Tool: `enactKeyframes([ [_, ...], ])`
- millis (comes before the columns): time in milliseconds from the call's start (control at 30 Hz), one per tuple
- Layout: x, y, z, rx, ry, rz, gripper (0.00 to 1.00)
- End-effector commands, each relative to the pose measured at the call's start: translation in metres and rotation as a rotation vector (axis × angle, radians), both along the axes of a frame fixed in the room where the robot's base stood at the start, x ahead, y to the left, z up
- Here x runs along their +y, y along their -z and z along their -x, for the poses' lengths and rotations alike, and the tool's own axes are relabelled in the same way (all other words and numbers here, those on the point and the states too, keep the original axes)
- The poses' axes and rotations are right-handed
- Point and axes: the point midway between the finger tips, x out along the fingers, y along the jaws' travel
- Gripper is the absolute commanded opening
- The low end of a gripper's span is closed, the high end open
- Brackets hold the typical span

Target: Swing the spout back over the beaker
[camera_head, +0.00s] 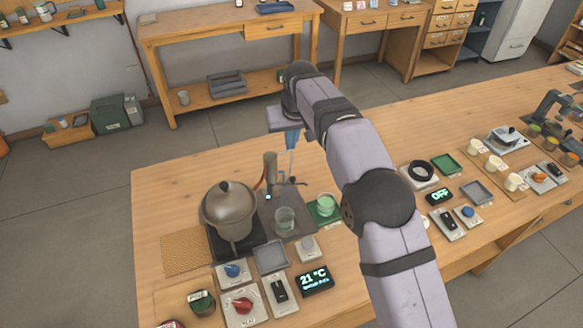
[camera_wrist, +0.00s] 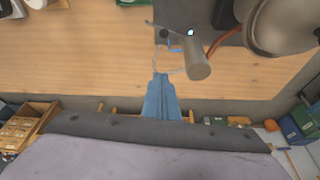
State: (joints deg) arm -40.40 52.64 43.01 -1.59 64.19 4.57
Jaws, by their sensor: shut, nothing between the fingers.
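My gripper (camera_head: 291,143) points down behind the distiller, its blue fingers shut and empty. In the wrist view its fingers (camera_wrist: 160,88) are close beside the grey upright cylinder (camera_wrist: 198,62). A thin pale curved piece, perhaps the spout, shows just past the fingertips; I cannot tell whether they touch. The cylinder (camera_head: 270,168) stands behind the pot (camera_head: 230,212) in the head view, with an orange tube (camera_wrist: 220,42) beside it. A clear beaker (camera_head: 285,220) stands on the dark plate (camera_head: 291,190) to the right of the pot.
A glass of green liquid (camera_head: 326,205) stands on a green mat right of the beaker. Knob and switch panels and a display (camera_head: 314,279) reading 21 °C lie in front. My arm reaches over the right side. The table is clear left behind the pot.

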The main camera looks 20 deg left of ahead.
Motion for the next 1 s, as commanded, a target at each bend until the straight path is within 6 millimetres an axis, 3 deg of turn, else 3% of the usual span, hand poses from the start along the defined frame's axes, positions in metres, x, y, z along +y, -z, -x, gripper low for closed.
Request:
enactKeyframes([
  [267,0.002,0.010,-0.003,0.002,0.000,0.002,0.00],
  [733,0.015,0.072,-0.022,0.003,0.001,0.001,0.00],
  [1000,0.020,0.094,-0.028,0.000,0.001,0.000,0.00],
])
